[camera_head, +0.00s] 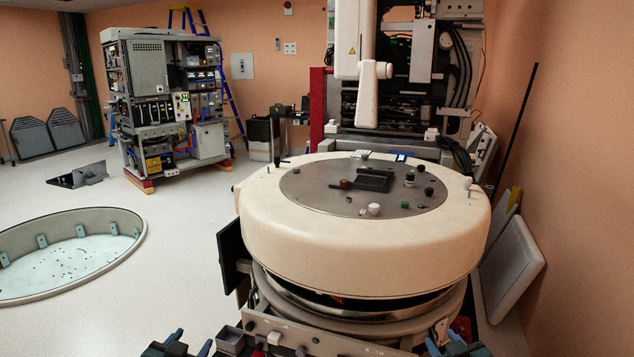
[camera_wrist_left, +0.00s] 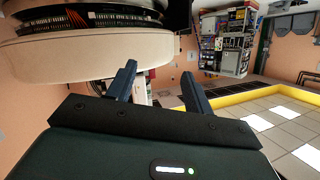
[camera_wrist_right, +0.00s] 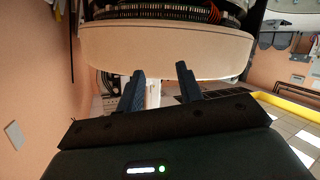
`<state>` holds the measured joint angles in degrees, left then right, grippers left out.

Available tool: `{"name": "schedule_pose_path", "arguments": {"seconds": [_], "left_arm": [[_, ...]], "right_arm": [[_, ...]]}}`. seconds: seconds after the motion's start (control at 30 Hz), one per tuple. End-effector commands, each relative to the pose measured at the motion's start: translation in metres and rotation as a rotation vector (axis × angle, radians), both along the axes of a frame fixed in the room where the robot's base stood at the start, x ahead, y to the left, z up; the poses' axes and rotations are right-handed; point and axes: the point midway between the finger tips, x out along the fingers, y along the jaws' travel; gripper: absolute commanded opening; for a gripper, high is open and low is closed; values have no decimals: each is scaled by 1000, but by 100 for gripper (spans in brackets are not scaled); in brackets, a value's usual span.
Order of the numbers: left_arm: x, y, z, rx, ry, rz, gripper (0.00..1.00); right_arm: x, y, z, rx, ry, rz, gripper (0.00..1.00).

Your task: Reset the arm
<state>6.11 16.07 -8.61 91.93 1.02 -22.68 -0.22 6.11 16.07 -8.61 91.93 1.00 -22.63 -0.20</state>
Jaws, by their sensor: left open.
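My left gripper (camera_head: 188,345) shows at the bottom edge of the head view, left of the big cream round housing (camera_head: 360,262). In the left wrist view its two fingers (camera_wrist_left: 160,88) stand apart with nothing between them. My right gripper (camera_head: 447,346) shows at the bottom edge, in front of the housing's lower right part. In the right wrist view its fingers (camera_wrist_right: 161,85) are apart and empty. Both wrist views look inverted, with the housing above the fingers. A white jointed column (camera_head: 367,92) hangs behind the housing. Most of both my arms is out of view.
A grey plate (camera_head: 320,193) with knobs and a black block tops the housing. An open equipment rack (camera_head: 165,105) stands at back left. A round floor pit (camera_head: 75,262) lies at left. Pale panels (camera_head: 511,270) lean on the right wall. The floor between pit and housing is clear.

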Motion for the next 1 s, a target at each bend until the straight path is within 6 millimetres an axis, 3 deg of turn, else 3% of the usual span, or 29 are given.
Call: {"name": "schedule_pose_path", "arguments": {"seconds": [0.03, 0.2, 0.3, 0.43, 0.6, 1.0], "left_arm": [[-31, -17, -26, -22, 46, -24, 52], [-136, -67, -80, -104, 181, -84, 52], [-192, -90, -96, -156, 251, -104, 52], [-245, -109, -102, -210, 317, -113, 52], [-276, -119, -101, -243, 355, -114, 52], [-279, -120, -102, -246, 360, -115, 52]], "right_arm": [[-31, 17, -26, 21, 47, 23, 36], [-135, 67, -81, 104, 182, 84, 36], [-192, 90, -96, 157, 252, 103, 36], [-245, 109, -102, 209, 317, 112, 36], [-276, 119, -102, 243, 356, 114, 36], [-279, 120, -102, 246, 360, 114, 36]]}}
